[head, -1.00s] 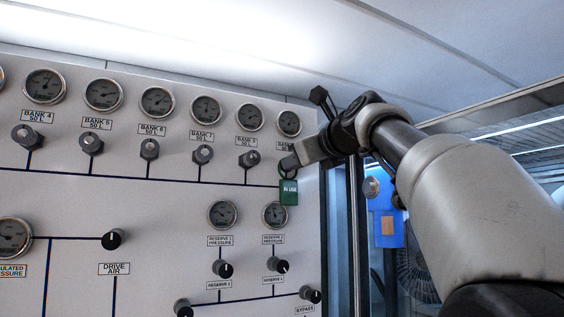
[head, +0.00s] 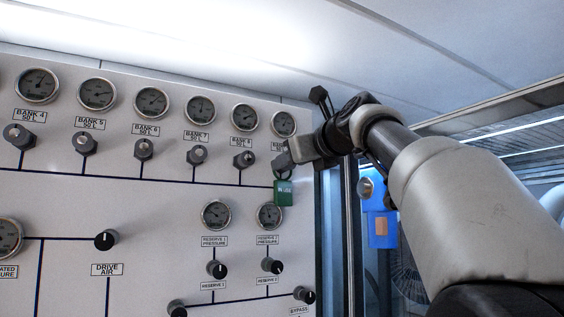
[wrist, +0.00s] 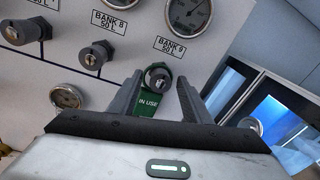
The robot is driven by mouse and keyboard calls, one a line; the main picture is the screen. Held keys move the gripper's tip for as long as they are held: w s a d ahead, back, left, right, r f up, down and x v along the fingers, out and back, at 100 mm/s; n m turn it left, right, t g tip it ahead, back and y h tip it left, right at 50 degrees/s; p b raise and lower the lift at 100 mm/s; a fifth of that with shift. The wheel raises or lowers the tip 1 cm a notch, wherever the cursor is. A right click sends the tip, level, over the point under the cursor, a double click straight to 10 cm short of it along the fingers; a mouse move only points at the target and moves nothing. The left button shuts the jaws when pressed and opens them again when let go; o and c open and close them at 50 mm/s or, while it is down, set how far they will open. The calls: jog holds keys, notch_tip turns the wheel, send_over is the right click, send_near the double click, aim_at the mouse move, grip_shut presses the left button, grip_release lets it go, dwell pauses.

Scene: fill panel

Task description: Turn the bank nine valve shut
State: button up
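The bank nine valve knob (wrist: 158,76) is a grey knob below the BANK 9 label (wrist: 170,47) in the wrist view. A green IN USE tag (wrist: 148,104) hangs from it; the tag also shows in the head view (head: 284,192). My gripper (wrist: 160,90) is open, with one finger on each side of the knob in the picture. Whether either finger touches it, I cannot tell. In the head view my gripper (head: 287,157) is at the panel's right edge and hides the knob and part of its label.
The bank eight knob (head: 244,159) is close on the left, with more bank knobs beyond. Gauges line the panel top, including the bank nine gauge (head: 283,123). Reserve knobs (head: 272,266) sit below. A blue box (head: 381,218) is beyond the panel's right edge.

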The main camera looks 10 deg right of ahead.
jog(key=shift+r, duration=0.1)
jog(key=b+v, duration=0.2)
jog(key=v, duration=1.5)
jog(key=shift+s+b, duration=0.25)
jog(key=shift+b, duration=0.15)
jog(key=s+a+f+n+g+h, duration=0.1)
jog(key=a+f+n+g, duration=0.15)
jog(key=f+n, duration=0.8)
jog(key=s+a+f+n+g+h, duration=0.1)
jog(key=f+n+g, duration=0.2)
jog(key=f, duration=1.4)
jog(key=s+f+n+g+h, duration=0.1)
jog(key=s+f+n, duration=0.3)
jog(key=f, duration=0.5)
jog(key=s+f+n+g, duration=0.3)
jog(key=s+f+n, duration=0.2)
jog(key=f, duration=0.5)
jog(key=s+a+f+n+g+h, duration=0.1)
jog(key=s+f+n+g, duration=0.1)
jog(key=s+f+n, duration=0.3)
notch_tip(320, 180, down, 4)
jog(key=n, duration=0.2)
jog(key=shift+f+n+h, duration=0.25)
jog(key=shift+n+h, duration=0.05)
jog(key=shift+n, duration=0.05)
